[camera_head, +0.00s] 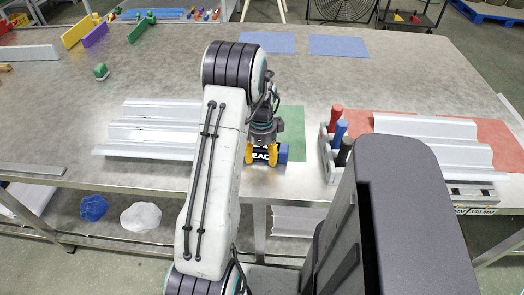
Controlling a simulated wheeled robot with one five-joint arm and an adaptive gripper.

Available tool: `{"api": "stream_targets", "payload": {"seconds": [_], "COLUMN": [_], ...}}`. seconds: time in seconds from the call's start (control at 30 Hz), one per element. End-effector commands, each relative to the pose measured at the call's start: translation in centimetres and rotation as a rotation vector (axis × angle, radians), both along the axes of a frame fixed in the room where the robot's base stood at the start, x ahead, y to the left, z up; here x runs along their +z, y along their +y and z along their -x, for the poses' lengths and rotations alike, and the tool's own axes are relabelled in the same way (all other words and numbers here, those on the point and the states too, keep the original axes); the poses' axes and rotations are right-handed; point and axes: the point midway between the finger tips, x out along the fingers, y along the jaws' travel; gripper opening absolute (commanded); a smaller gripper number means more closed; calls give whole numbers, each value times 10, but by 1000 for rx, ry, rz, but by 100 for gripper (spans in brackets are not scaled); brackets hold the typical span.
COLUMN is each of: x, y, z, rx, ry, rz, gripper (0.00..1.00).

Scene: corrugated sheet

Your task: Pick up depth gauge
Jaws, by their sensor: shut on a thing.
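My gripper (265,152) has two yellow fingers and points down near the front edge of the table, at the middle. It is shut on a small dark blue block-like thing (283,153), which I take to be the depth gauge. White letters, partly readable as "EAD", show on a dark face between the fingers. A green mat (293,128) lies behind and beside it. I cannot tell whether the held thing touches the table. My arm hides part of the mat and the area left of the gripper.
A corrugated sheet (150,130) lies left, and another (430,135) on a red mat (505,145) at right. A grey rack (327,160) with red, blue and black handles stands close right of the gripper. Blue mats (338,46) lie at the back. The table's middle right is clear.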

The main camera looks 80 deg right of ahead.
Motion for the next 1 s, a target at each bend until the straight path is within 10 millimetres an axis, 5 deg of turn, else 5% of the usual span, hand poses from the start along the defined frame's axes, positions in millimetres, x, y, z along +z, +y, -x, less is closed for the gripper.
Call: {"api": "stream_targets", "payload": {"seconds": [0.17, 0.57, 0.83, 1.0], "x": [1, 7, 43, 60], "y": [-1, -1, -2, 29], "z": [0, 0, 0, 7], "rx": [0, 0, 0, -1], "ry": [0, 0, 0, 0], "rz": [2, 3, 8, 4], "gripper": [24, 24, 24, 24]}}
